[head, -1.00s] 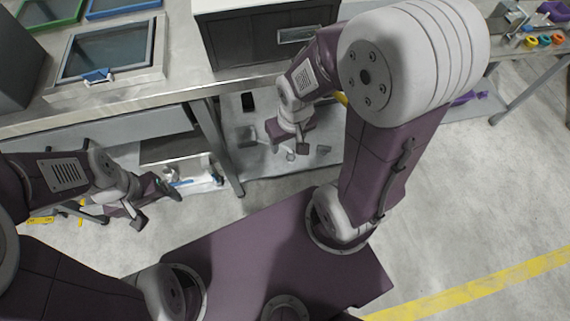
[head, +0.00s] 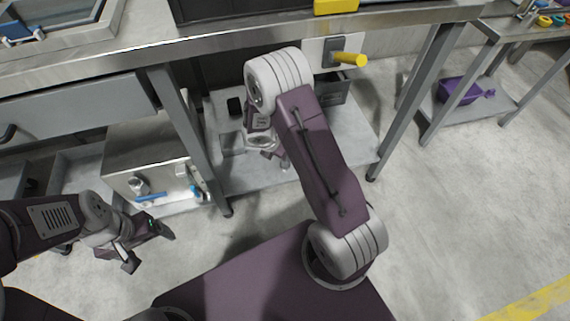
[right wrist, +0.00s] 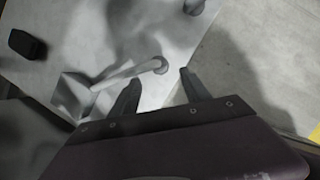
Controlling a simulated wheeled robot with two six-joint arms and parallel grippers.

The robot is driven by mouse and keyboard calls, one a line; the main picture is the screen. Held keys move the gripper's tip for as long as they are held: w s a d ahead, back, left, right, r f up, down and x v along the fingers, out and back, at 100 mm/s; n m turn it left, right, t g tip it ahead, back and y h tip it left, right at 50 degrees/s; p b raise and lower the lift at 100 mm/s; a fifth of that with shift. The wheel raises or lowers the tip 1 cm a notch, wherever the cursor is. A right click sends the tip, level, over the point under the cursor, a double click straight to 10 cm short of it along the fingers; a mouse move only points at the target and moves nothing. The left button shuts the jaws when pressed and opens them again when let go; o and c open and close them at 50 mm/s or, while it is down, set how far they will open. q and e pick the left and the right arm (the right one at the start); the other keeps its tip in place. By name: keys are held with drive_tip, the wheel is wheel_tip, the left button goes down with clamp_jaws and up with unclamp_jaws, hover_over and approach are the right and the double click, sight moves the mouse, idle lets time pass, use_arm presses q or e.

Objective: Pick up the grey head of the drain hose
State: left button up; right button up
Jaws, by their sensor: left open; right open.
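In the right wrist view a grey piece (right wrist: 130,75) with a rounded end and a flat, wedge-like end lies on the pale low shelf (right wrist: 60,30); it looks like the hose head, but I cannot be sure. My right gripper (right wrist: 158,92) is open and empty, its fingertips just short of this piece and apart from it. In the head view my right gripper (head: 272,156) is over the low shelf under the steel table, partly hidden by my arm. My left gripper (head: 149,249) is open and empty, in front of the steel box at the left.
A black block (right wrist: 27,44) lies on the low shelf. A steel table leg (head: 188,140) stands between my grippers. A steel box (head: 150,165) with a blue-handled item (head: 152,197) is at left. A yellow handle (head: 350,58) juts out under the tabletop.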

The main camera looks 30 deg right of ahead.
sight(285, 163)
drive_tip(key=b+x, duration=0.3)
drive_tip(key=x, duration=0.1)
drive_tip(key=shift+f, duration=0.1)
drive_tip(key=b+x, duration=0.4)
drive_tip(key=x, duration=0.1)
drive_tip(key=shift+w+d, duration=0.15)
drive_tip(key=shift+w, duration=0.05)
drive_tip(key=shift+r, duration=0.2)
clamp_jaws()
